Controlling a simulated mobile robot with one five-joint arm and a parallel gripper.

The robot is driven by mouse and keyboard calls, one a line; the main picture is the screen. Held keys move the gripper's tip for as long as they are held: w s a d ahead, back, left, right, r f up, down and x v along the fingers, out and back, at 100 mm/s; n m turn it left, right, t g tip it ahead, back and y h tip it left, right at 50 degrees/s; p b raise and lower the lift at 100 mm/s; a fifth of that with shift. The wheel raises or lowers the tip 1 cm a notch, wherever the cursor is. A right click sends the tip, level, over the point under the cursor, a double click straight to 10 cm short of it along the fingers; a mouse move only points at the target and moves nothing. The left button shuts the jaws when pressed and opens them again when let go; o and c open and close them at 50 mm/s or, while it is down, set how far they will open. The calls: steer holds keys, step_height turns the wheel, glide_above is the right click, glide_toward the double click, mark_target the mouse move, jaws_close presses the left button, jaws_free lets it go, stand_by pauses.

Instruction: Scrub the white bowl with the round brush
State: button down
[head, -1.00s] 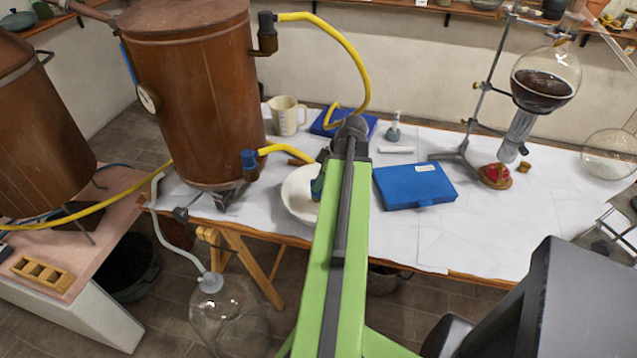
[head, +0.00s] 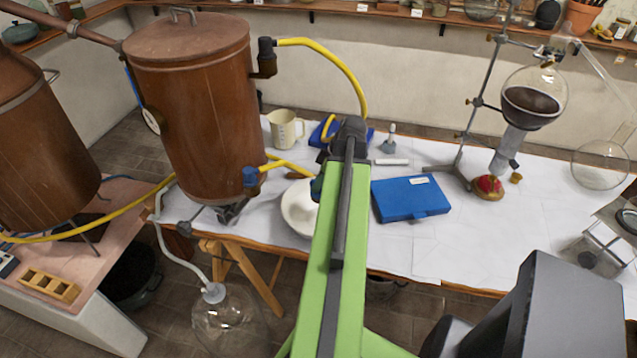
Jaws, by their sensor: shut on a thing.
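The white bowl (head: 297,207) stands on the paper-covered table, between the copper tank and the blue case. My green arm reaches over the table and covers the bowl's right side. A small teal piece at the arm's left edge, over the bowl, seems to be part of my gripper (head: 316,188). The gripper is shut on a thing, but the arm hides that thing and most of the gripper. I cannot make out the round brush. Whether anything touches the bowl is hidden.
A copper tank (head: 193,110) with a yellow hose stands close left of the bowl. A blue case (head: 410,199) lies right of my arm. A beaker (head: 284,129) is behind. A stand holds a dark-filled flask (head: 532,103) at right. The front right tabletop is mostly clear.

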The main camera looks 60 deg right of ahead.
steer(key=shift+r, duration=0.1)
stand_by(0.3)
step_height(320, 180, up, 4)
steer(key=p, duration=0.4)
